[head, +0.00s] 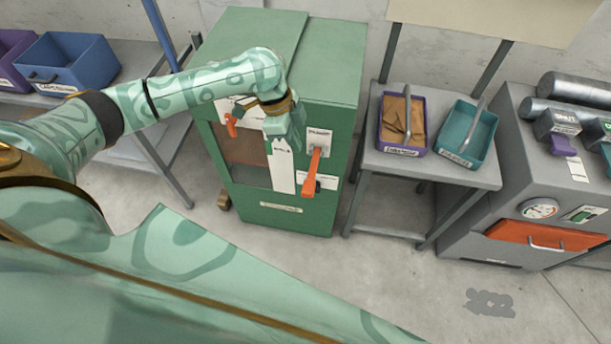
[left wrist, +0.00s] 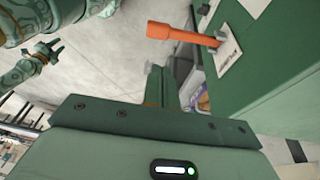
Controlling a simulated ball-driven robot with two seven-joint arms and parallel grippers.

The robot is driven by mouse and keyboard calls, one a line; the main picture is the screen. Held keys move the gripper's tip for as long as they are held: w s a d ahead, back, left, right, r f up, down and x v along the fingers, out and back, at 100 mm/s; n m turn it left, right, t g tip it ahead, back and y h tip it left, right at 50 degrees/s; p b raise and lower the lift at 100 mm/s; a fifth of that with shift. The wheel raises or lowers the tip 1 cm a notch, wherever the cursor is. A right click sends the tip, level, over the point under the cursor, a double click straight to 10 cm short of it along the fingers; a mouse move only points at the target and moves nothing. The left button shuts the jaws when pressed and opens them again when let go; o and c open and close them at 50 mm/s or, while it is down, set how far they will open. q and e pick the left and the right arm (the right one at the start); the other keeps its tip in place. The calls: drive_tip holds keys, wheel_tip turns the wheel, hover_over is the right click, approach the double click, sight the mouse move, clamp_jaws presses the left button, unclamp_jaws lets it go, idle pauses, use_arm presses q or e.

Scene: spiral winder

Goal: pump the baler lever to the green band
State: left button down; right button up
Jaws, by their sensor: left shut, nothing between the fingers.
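The green baler cabinet (head: 285,215) stands in the middle of the head view. An orange lever (head: 311,172) slants down from a white plate on the right of its front. In the left wrist view, the lever (left wrist: 180,34) points left from its pivot. My left gripper (head: 287,138) is shut and empty in front of the cabinet, up and left of the lever and apart from it. A smaller orange handle (head: 231,125) is at the front's upper left. I cannot make out a green band. My right gripper (left wrist: 44,58) shows small in the left wrist view; its jaws are unclear.
A side table (head: 398,172) right of the cabinet holds a purple bin (head: 381,136) and a teal bin (head: 463,160). A grey machine (head: 505,215) with a round dial (head: 538,208) stands further right. A blue bin (head: 85,70) is on the left shelf. The floor in front is clear.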

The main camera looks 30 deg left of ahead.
sight(309, 185)
use_arm(q)
drive_tip(key=shift+f, duration=0.1)
drive_tip(key=b+x, duration=0.1)
drive_tip(key=x, duration=0.3)
drive_tip(key=b+x, duration=0.1)
drive_tip(key=x, duration=0.3)
drive_tip(key=b+x, duration=0.2)
drive_tip(key=x, duration=0.2)
drive_tip(key=shift+s+a+f, duration=0.2)
drive_tip(key=shift+a+f, duration=0.05)
drive_tip(key=shift+f, duration=0.65)
drive_tip(key=shift+s, duration=0.1)
drive_tip(key=shift+f, duration=0.15)
